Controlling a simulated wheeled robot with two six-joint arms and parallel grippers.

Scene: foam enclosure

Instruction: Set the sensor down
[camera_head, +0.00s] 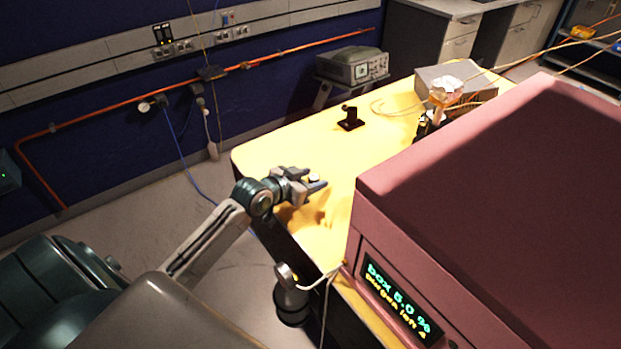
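My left gripper (314,185) reaches in over the near left part of the yellow table (290,152), its fingers pointing right. A small pale item (314,177) shows at its fingers; it may be the sensor, but it is too small to identify. I cannot tell whether the fingers are closed on it or how far they are above the table. A shadow falls on the tabletop just below the gripper. A small black stand (350,122) is upright on the table, beyond the gripper and apart from it. My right gripper is not in view.
A large pink enclosure (500,170) with a lit display (398,300) fills the right side. A grey box (455,75) and cables stand at the table's back. A round metallic part (287,274) with a white cable is near the table's front edge. The table's left part is mostly clear.

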